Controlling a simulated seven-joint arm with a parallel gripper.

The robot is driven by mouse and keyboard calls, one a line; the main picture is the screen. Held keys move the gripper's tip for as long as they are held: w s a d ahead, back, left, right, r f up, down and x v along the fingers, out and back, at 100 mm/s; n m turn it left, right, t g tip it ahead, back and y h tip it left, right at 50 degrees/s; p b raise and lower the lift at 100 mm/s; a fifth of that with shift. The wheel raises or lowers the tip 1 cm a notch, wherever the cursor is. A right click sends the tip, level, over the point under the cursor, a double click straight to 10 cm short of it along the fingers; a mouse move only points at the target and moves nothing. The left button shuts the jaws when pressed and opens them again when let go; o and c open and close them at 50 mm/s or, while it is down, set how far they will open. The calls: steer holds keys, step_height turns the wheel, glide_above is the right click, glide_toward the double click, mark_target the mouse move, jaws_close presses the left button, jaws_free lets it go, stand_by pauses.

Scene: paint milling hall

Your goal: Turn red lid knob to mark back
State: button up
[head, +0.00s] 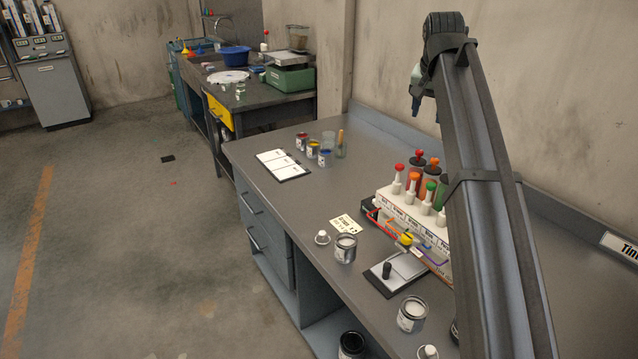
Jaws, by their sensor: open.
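A white rack (408,222) with a labelled front stands on the grey bench, right of centre in the head view. Several canisters with coloured knobs stand in it. A red knob (399,167) tops a white canister at the rack's left end. More red or orange-red knobs (419,153) show behind it, and a green knob (430,186) is in front to the right. Marks on the knobs are too small to read. My gripper (415,103) hangs from the raised arm, open, above and apart from the rack. My arm hides the rack's right end.
In front of the rack are a yellow-knobbed item (406,239), a grey plate with a black handle (387,270), and open cans (346,248) (412,314). The bench middle is clear.

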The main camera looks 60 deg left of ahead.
steer(key=s+a+f+m+t, duration=0.25)
steer(key=a+f+m, duration=0.55)
steer(key=f+m, duration=0.5)
steer(key=s+a+f+n, duration=0.1)
steer(key=s+a+f, duration=0.4)
steer(key=s, duration=0.3)
steer(key=s+a+f, duration=0.5)
steer(key=s+f, duration=0.1)
steer(key=s, duration=0.2)
steer(key=shift+s+n, duration=0.35)
steer(key=shift+n, duration=0.05)
stand_by(0.8)
stand_by(0.3)
